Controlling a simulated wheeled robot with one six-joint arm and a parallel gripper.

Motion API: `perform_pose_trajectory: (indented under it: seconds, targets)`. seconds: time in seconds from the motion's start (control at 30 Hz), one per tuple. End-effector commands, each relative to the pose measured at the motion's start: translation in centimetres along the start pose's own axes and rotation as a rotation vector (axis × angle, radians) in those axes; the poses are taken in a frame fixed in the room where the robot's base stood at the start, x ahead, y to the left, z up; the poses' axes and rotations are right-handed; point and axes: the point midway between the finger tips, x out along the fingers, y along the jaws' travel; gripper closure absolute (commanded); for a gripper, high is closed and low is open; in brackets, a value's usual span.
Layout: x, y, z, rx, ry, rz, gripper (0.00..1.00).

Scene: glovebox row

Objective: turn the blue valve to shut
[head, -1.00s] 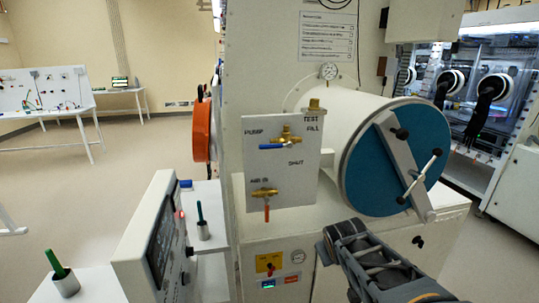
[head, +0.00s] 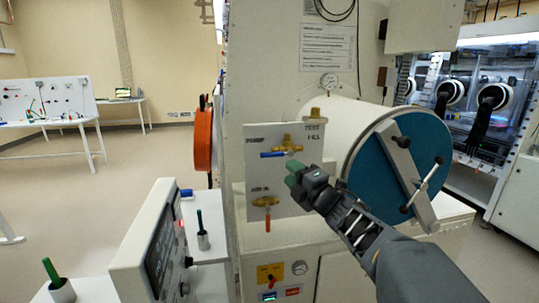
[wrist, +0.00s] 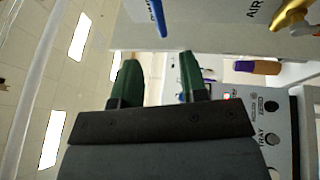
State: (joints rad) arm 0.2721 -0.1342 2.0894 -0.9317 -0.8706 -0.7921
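The blue valve (head: 273,155) has a blue lever on a brass body, on the upper part of a white panel (head: 303,205). Its lever lies level and points left, toward the PUMP label. FILL and TEST are printed at the upper right; the SHUT label seen earlier is hidden behind my gripper. My gripper (head: 291,173), with green fingertips, is just below and right of the lever, apart from it. In the wrist view its fingers (wrist: 160,62) are apart with nothing between them, and the blue lever (wrist: 158,18) shows beyond the tips.
A second brass valve with a red lever (head: 267,225) pointing down sits lower on the panel; its brass also shows in the wrist view (wrist: 290,15). A blue round door (head: 428,150) with a bar handle is close on the right.

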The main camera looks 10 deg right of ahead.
Motion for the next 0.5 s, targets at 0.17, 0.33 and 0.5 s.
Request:
perform_pose_trajectory:
  seconds: [0.17,0.33,0.5]
  targets:
    - [3.8,0.2,0.0,0.003,0.003,-0.002,0.60]
    - [6.8,0.1,0.0,0.004,0.001,-0.001,0.60]
    - [9.1,0.1,0.1,0.004,-0.001,-0.002,0.60]
